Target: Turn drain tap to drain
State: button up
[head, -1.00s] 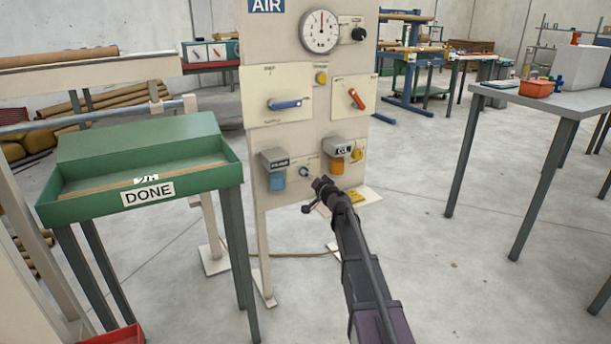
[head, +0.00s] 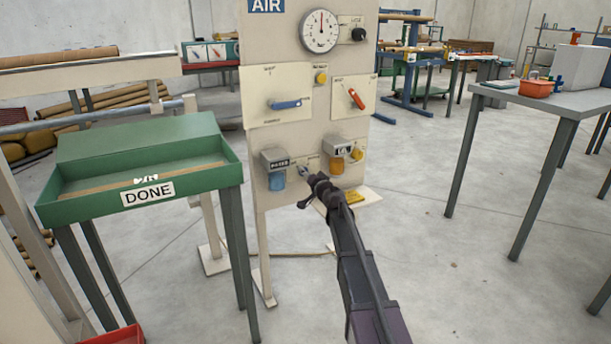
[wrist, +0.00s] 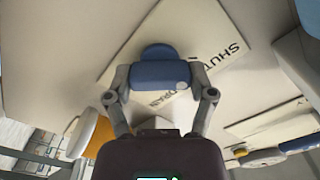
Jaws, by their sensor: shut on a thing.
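The drain tap (wrist: 158,72) is a small blue handle on a cream plate (wrist: 215,45) lettered SHUT and DRAIN, in the wrist view. My gripper (wrist: 160,95) has one finger on each side of the blue handle and is shut on it. In the head view my gripper (head: 306,174) reaches the low middle of the AIR panel (head: 284,140), between the two bowls, and largely covers the tap. The wrist view looks upside down compared with the head view. Part of the DRAIN lettering is hidden behind the handle.
A blue-bowled unit (head: 276,170) is close on the left of my gripper and an orange-bowled unit (head: 338,158) on the right. A blue lever (head: 285,104) and a red lever (head: 356,98) are above.

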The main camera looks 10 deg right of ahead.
jog(key=shift+a, duration=0.2)
jog(key=shift+d, duration=0.1)
jog(key=shift+m, duration=0.3)
jog(key=m, duration=0.3)
jog(key=shift+w, duration=0.1)
jog(key=m, duration=0.5)
jog(key=shift+m, duration=0.3)
jog(key=m, duration=0.4)
jog(key=shift+d+m, duration=0.1)
jog(key=shift+m, duration=2.3)
